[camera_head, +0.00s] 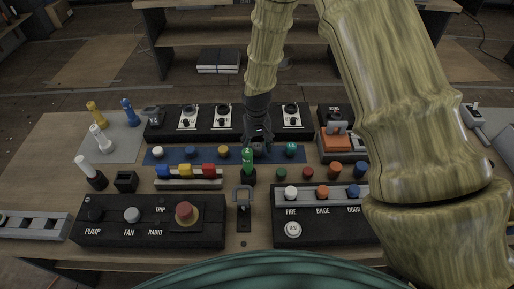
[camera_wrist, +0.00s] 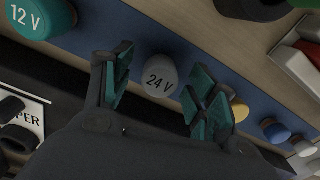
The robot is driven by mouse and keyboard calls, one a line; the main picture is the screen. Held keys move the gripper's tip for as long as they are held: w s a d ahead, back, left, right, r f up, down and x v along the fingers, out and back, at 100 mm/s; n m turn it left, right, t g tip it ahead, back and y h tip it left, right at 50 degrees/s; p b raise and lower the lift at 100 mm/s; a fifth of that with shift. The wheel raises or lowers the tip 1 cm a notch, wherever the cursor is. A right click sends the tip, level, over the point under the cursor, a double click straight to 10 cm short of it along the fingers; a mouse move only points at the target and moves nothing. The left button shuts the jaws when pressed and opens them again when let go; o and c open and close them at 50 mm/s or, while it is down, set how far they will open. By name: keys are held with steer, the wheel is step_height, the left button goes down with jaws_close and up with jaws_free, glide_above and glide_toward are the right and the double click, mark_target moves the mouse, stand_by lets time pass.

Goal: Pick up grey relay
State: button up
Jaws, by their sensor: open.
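The grey relay (camera_wrist: 160,76), a round cap marked "24 V", sits on a blue strip (camera_wrist: 82,42) in the wrist view. My gripper (camera_wrist: 162,86) is open, with its teal-padded fingers on either side of the relay and a visible gap on each side. In the head view my gripper (camera_head: 258,138) points down over the blue strip (camera_head: 275,156), between the yellow and teal relays. There it mostly hides the grey relay. I cannot tell how far the fingertips are above the strip.
On the strip are a teal "12 V" relay (camera_head: 291,149), a yellow one (camera_head: 223,152), a blue one (camera_head: 190,152) and a white one (camera_head: 158,152). A green-topped device (camera_head: 247,160) stands just in front of my gripper. A black panel (camera_head: 205,134) with gauges lies behind.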

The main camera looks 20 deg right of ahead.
mark_target(257, 146)
steer(key=shift+f, duration=0.15)
steer(key=c, duration=1.1)
steer(key=shift+r+b, duration=1.45)
steer(key=shift+r, duration=3.55)
